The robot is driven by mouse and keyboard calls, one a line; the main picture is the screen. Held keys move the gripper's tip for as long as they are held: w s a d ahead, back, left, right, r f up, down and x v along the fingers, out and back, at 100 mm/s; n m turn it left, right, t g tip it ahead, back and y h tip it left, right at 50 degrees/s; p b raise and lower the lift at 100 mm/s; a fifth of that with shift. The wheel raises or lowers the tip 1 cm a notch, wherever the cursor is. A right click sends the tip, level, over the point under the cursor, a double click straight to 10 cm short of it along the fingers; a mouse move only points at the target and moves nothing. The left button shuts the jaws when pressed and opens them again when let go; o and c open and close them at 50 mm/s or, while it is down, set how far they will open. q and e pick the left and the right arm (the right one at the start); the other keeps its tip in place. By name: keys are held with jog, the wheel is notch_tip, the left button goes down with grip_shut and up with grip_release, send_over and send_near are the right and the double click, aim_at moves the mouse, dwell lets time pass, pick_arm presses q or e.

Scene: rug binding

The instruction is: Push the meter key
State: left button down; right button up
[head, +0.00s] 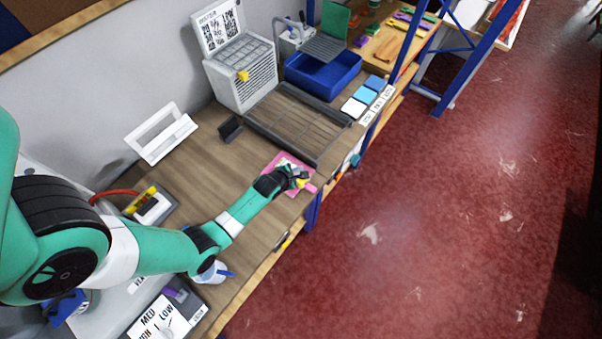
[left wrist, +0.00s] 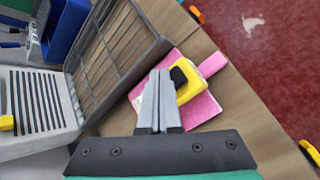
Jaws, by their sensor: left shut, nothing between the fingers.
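A yellow block-like piece with a black part (left wrist: 189,82) lies on a pink pad (left wrist: 207,112); I cannot tell for sure whether it is the meter or its key. In the head view the pink pad (head: 278,162) lies near the table's front edge, partly hidden by my left arm. My left gripper (head: 297,177) is over the pad. In the left wrist view its fingers (left wrist: 160,76) are together and empty, just beside the black part. I cannot tell whether they touch it. My right gripper is not in view.
A slatted rack (head: 296,123) lies beyond the pad, with a grey vented box (head: 240,72) and a blue bin (head: 323,72) behind it. A white frame (head: 160,133) stands by the wall. Bare tabletop lies left of the pad.

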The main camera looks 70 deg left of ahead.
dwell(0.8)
pick_arm(q)
jog(key=shift+f+b, duration=0.4)
jog(key=shift+b, duration=0.05)
jog(key=shift+f+b, duration=0.55)
dwell(0.4)
jog(key=shift+r, duration=0.15)
jog(key=shift+r+p, duration=0.8)
jog(key=shift+p, duration=0.1)
jog(key=shift+r, duration=0.1)
notch_tip(320, 180, up, 5)
jog(key=p, duration=0.4)
jog(key=shift+p, duration=0.3)
dwell(0.4)
